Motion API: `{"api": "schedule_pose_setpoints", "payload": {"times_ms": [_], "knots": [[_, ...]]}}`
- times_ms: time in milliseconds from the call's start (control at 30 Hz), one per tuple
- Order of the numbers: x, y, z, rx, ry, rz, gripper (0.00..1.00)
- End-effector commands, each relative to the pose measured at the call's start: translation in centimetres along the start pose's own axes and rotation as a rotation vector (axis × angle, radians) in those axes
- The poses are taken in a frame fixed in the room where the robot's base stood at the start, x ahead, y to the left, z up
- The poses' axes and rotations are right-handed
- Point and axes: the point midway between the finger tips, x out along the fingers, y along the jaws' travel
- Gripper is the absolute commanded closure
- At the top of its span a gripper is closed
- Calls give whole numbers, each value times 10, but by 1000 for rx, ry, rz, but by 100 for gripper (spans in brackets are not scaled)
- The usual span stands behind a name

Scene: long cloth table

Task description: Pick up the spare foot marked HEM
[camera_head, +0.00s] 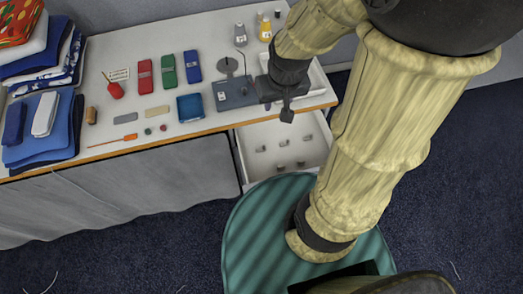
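An open white drawer (249,168) under the table holds several small grey pieces, among them one at the left (261,149), one in the middle (284,143) and one at the right (301,163). They could be spare feet, but they are too small for any HEM marking to be read. My gripper (287,116) hangs above the drawer's back edge, near the table's front edge, apart from the grey pieces. Its fingers are dark and small, and I cannot tell whether they are open. My arm covers part of the table's right end.
The white tabletop (110,58) carries red (145,76), green (168,70) and blue (193,66) flat items, a blue square (190,108) and a grey-blue plate (234,93) close to my gripper. Folded cloths (65,131) lie left. Small bottles (264,26) stand at the back.

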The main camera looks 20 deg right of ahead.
Motion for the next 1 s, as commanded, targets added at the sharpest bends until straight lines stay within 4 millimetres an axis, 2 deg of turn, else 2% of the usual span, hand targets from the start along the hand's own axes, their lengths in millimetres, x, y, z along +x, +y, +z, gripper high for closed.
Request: {"api": "schedule_pose_setpoints", "payload": {"times_ms": [33,800,900,1000], "knots": [[28,0,0,2,-6,-1,65],[279,1,-40,-3,-86,-1,65],[304,2,-45,-3,-92,2,65],[318,4,-48,-1,-97,3,65]]}}
